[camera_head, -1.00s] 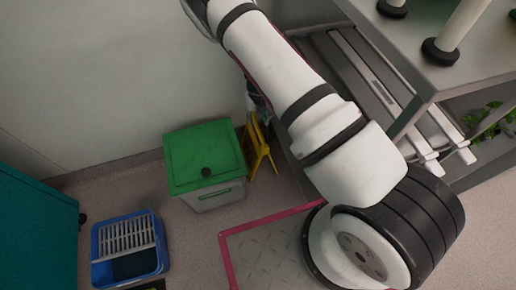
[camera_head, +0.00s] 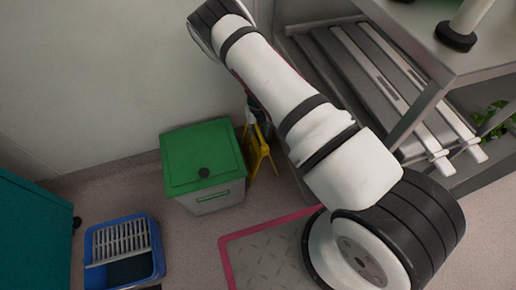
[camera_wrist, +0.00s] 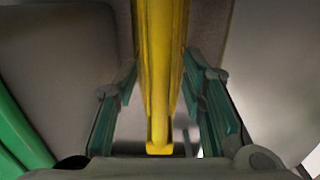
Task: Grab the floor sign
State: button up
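The yellow floor sign (camera_head: 261,158) stands on the floor at the wall, between the green-lidded bin and the metal rack. Its upper part is partly hidden by my arm in the head view. In the wrist view the sign (camera_wrist: 160,60) is an upright yellow panel running down the middle. My gripper (camera_wrist: 160,85) is open, with one green-padded finger on each side of the sign. The fingertips look very close to its edges; I cannot tell whether they touch it.
The grey bin with a green lid (camera_head: 203,158) stands just left of the sign. A blue mop bucket (camera_head: 160,262) and a teal cabinet (camera_head: 35,235) are further left. The metal rack (camera_head: 405,125) is close on the right. A red-edged metal plate (camera_head: 265,265) lies in front.

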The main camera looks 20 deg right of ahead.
grip_shut()
jog(key=shift+r, duration=0.15)
